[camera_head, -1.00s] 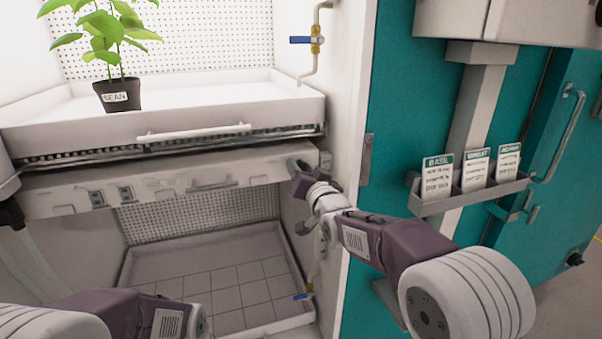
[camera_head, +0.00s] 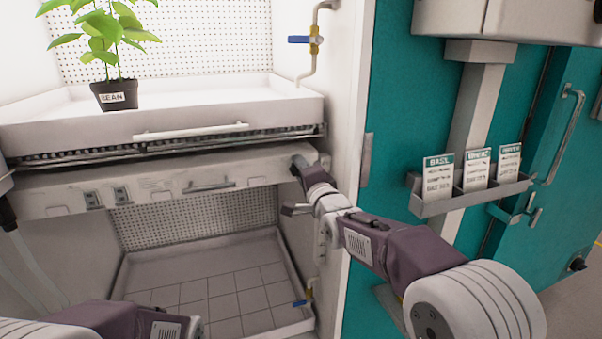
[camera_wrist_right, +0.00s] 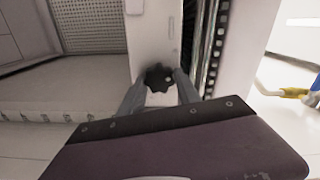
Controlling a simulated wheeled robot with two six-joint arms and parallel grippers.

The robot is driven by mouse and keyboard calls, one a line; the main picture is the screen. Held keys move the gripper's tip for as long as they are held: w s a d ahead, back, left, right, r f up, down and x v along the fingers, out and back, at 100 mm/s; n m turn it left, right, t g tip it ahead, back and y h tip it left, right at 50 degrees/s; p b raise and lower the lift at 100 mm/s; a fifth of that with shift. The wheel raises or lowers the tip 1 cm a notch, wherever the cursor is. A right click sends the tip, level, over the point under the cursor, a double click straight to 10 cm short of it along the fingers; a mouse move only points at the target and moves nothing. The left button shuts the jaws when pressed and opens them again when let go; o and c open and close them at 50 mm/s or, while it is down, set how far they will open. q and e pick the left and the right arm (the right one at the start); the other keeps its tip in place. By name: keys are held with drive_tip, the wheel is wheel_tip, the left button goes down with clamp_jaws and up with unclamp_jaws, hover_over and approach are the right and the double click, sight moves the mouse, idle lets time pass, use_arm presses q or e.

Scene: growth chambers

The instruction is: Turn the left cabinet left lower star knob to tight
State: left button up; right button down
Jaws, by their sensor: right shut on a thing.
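A black star knob (camera_wrist_right: 158,78) sits on a pale upright plate in the right wrist view. The two grey fingers of my right gripper (camera_wrist_right: 158,92) lie on either side of it and are shut on it. In the head view my right gripper (camera_head: 297,163) is at the right end of the pale light bar (camera_head: 150,183), below the upper tray, and it hides the knob there. Any turn mark on the knob is too small to read.
A white tray (camera_head: 60,136) above holds a potted bean plant (camera_head: 116,96). A lower tray (camera_head: 292,262) lies below the bar. The cabinet's right side wall (camera_head: 345,110) is close to my right wrist. A teal door (camera_head: 400,90) with a card holder (camera_head: 470,200) stands to the right.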

drive_tip(key=shift+f+m, duration=0.15)
drive_tip(key=shift+m, duration=0.95)
drive_tip(key=c, duration=0.9)
unclamp_jaws()
drive_tip(key=shift+o, duration=0.2)
drive_tip(key=v, duration=0.9)
